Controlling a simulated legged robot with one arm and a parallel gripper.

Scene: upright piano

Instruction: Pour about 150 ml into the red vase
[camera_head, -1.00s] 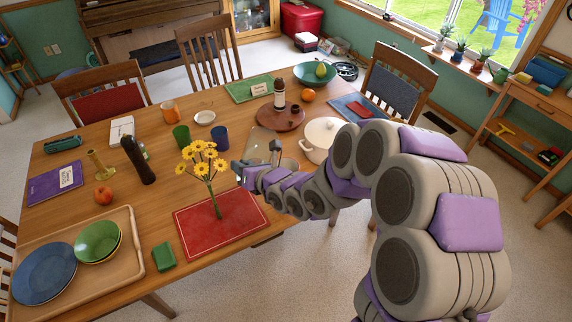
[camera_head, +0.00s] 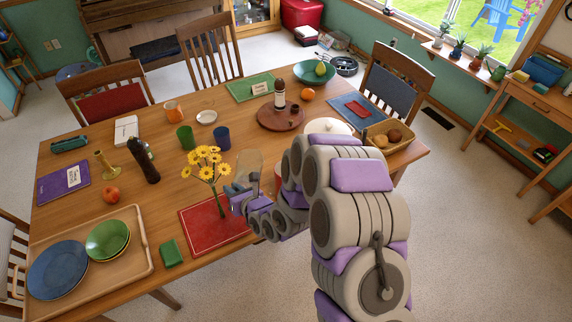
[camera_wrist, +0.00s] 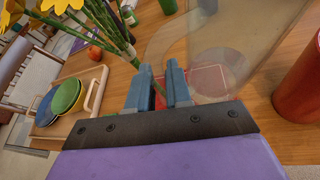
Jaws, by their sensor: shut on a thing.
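A clear jug (camera_head: 248,166) is above the table, and my gripper (camera_head: 235,197) is shut on it. In the wrist view the jug's see-through body (camera_wrist: 225,35) rises beyond and right of my gripper's fingers (camera_wrist: 160,92). The exact grip and the liquid level are hard to make out. A red cylinder, apparently the red vase (camera_wrist: 302,95), stands at the right of the wrist view, apart from the fingers. In the head view a small red part (camera_head: 278,180) shows beside my arm, which hides most of it.
Yellow flowers (camera_head: 206,160) on long stems stand over the red mat (camera_head: 203,236), close left of my gripper. Green (camera_head: 186,137) and blue (camera_head: 221,138) cups stand behind. A white pot (camera_head: 328,126) and a bread basket (camera_head: 407,144) are at the right.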

